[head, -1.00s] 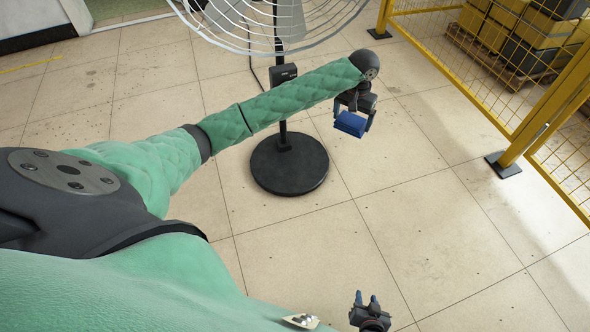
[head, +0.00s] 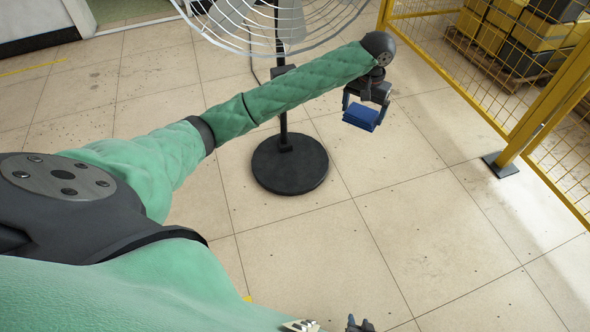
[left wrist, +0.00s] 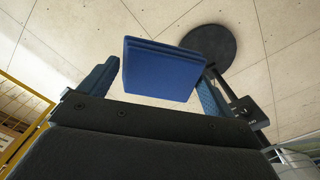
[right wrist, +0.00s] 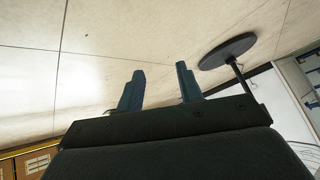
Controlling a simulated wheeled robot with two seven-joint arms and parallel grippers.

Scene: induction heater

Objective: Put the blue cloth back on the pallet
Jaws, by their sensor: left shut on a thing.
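The blue cloth (head: 361,117) is a small folded block with stacked edges. My left gripper (head: 367,106) is shut on it and holds it in the air, out past the fan's base. In the left wrist view the cloth (left wrist: 160,70) sits between the two fingers of the left gripper (left wrist: 155,88). My right gripper (head: 360,324) is low at the bottom edge of the head view. In the right wrist view the right gripper (right wrist: 160,88) is open and empty, its fingers apart. A pallet (head: 478,62) stands behind the yellow fence at the upper right, loaded with yellow and dark boxes.
A pedestal fan with a round black base (head: 289,164) stands below my left arm. A yellow mesh fence (head: 440,50) with a post foot (head: 501,165) runs along the right. The tiled floor (head: 400,220) between is clear.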

